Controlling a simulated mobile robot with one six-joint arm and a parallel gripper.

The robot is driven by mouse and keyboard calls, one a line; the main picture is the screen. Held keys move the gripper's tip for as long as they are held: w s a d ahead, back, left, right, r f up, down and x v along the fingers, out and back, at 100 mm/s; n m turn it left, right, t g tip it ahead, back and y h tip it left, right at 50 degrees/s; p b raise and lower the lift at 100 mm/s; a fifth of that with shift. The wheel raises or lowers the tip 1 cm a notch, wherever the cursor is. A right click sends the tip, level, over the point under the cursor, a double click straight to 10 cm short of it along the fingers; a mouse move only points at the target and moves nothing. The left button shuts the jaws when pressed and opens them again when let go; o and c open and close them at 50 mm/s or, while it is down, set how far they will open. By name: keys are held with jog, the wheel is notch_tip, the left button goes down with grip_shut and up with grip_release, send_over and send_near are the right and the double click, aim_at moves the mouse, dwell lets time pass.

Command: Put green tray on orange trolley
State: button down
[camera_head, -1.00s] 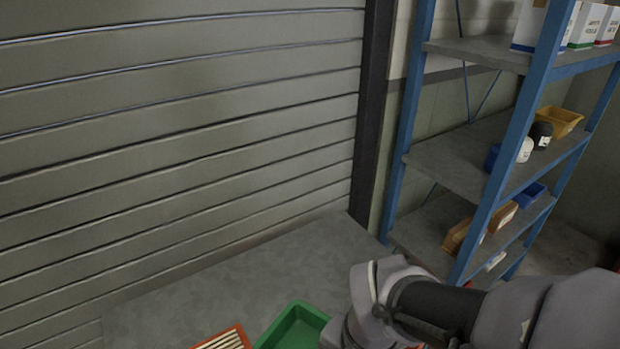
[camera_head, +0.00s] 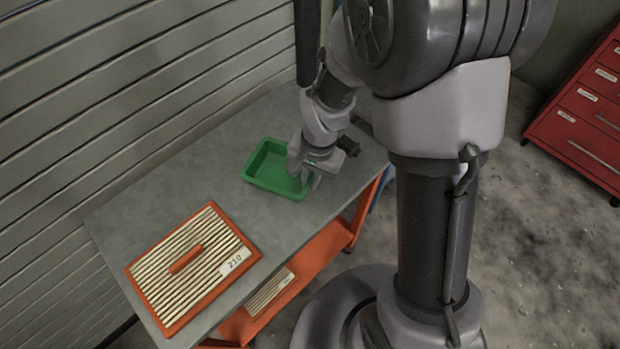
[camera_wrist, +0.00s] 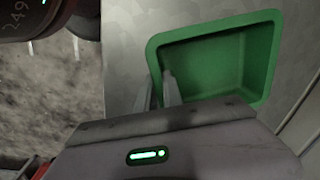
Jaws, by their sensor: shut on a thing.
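The green tray (camera_head: 268,172) is a small empty open tray on the grey top of the orange trolley (camera_head: 205,205), near its far right end. My gripper (camera_head: 306,180) is at the tray's right side, shut on its rim. In the wrist view the tray (camera_wrist: 215,55) fills the upper right, and the fingers of my gripper (camera_wrist: 163,88) straddle its left wall. The fingertips are partly hidden by the tray's rim. The tray looks level and on or very close to the surface; I cannot tell if there is a gap.
An orange-framed air filter (camera_head: 190,265) lies at the near left of the trolley top. Another similar piece (camera_head: 268,292) is on the orange lower shelf (camera_head: 320,255). A slatted shutter (camera_head: 120,90) stands behind. A red drawer cabinet (camera_head: 585,115) is at the right.

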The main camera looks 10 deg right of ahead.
jog(key=shift+r, duration=0.15)
jog(key=c, duration=1.5)
grip_release()
